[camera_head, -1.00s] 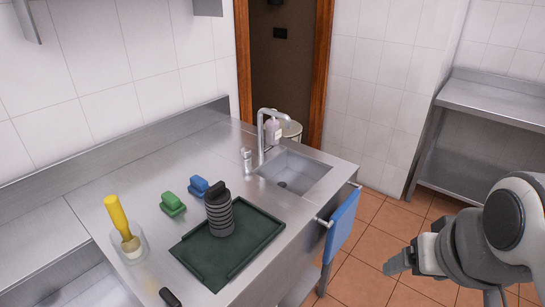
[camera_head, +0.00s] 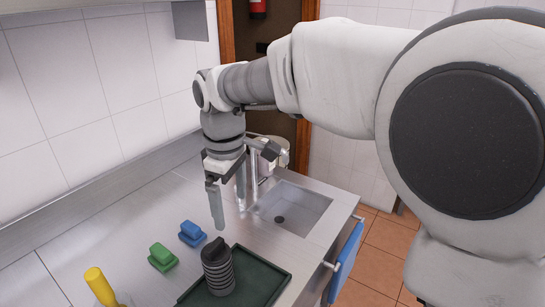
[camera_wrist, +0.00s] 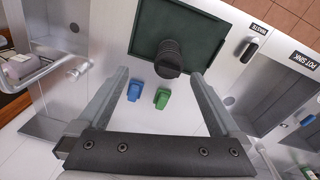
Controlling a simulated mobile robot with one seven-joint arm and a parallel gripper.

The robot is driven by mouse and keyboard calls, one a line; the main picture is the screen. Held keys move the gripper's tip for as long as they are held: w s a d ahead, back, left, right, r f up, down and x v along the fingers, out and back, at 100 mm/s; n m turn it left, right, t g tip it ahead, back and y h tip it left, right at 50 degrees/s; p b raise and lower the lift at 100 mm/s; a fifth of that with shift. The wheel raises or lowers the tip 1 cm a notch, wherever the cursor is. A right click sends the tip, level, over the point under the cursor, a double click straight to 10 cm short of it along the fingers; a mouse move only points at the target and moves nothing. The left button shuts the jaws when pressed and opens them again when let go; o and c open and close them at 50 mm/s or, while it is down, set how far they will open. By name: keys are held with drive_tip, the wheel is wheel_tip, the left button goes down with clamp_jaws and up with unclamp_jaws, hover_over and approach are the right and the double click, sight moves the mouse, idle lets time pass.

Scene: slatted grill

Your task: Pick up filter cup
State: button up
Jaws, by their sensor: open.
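The filter cup appears to be the dark ribbed cylinder (camera_head: 218,270), a stack of grey rings with a black top. It stands upright on the dark green tray (camera_head: 262,275). In the wrist view the cylinder (camera_wrist: 168,58) lies ahead, between the lines of my fingers, on the tray (camera_wrist: 205,45). My gripper (camera_head: 226,205) is open and empty, pointing down above the counter, behind and above the cylinder. In the wrist view my gripper (camera_wrist: 160,76) has its two fingers wide apart, touching nothing.
A green block (camera_head: 162,256) and a blue block (camera_head: 192,233) sit left of the tray. A yellow-handled tool (camera_head: 100,286) stands at the lower left. The sink (camera_head: 300,208) and its faucet (camera_head: 253,165) are close to my gripper. A blue cloth (camera_head: 346,260) hangs at the front.

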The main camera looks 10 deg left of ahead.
drive_tip(key=n, duration=0.2)
hover_over(212, 243)
wheel_tip(212, 243, down, 2)
drive_tip(key=shift+a+f+g, duration=0.1)
drive_tip(key=shift+f+g, duration=0.2)
drive_tip(key=shift+g, duration=0.1)
wheel_tip(212, 243, down, 12)
drive_tip(key=shift+r, duration=0.2)
drive_tip(key=shift+d+f, duration=0.2)
drive_tip(key=shift+f, duration=1.2)
drive_tip(key=shift+d+f, duration=0.15)
drive_tip(key=shift+f, duration=1.2)
drive_tip(key=shift+r, duration=0.1)
clamp_jaws()
